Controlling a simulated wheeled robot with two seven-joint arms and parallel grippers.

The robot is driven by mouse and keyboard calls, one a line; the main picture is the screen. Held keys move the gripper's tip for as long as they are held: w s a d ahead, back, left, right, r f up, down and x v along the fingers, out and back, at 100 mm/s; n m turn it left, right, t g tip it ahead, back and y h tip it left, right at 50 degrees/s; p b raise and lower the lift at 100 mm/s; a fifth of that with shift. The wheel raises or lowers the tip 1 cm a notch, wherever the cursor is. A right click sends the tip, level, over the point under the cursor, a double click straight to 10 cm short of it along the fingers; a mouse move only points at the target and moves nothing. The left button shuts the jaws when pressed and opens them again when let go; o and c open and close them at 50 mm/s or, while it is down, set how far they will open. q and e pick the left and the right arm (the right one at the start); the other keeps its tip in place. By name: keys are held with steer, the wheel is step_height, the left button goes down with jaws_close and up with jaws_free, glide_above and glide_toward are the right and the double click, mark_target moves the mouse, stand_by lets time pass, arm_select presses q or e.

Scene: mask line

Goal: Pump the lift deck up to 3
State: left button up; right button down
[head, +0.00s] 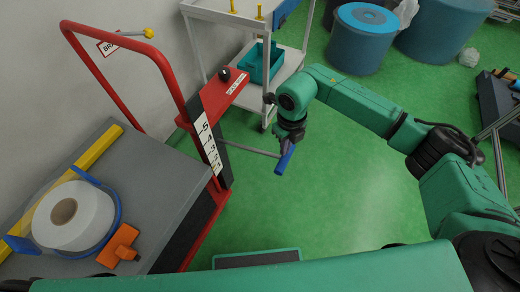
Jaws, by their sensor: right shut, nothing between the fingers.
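The lift cart has a grey deck (150,165) and a red frame (165,65). A white number scale (209,145) stands at the deck's right corner, with 5 near its top. The deck's corner is near the low end of the scale; the exact reading is too small to tell. A grey pump lever (250,150) sticks out to the right of the cart and ends in a blue grip (283,162). My right gripper (288,143) is shut and empty, at the upper end of the blue grip; I cannot tell whether they touch. My left gripper is not in view.
A large white roll (75,215) with a blue strap and an orange clamp (120,246) lies on the deck. A white trolley with a teal bin (262,62) stands behind the lever. Blue tubs (358,42) stand at the back. The green floor right of the lever is clear.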

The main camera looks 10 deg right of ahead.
mark_target(281, 160)
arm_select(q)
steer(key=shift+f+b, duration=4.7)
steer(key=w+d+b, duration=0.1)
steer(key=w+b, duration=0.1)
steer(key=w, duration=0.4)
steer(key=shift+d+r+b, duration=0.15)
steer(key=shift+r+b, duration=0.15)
arm_select(e)
step_height(281, 160, down, 14)
steer(key=shift+w+a+f, duration=0.15)
steer(key=shift+a+f, duration=0.1)
steer(key=shift+a, duration=0.1)
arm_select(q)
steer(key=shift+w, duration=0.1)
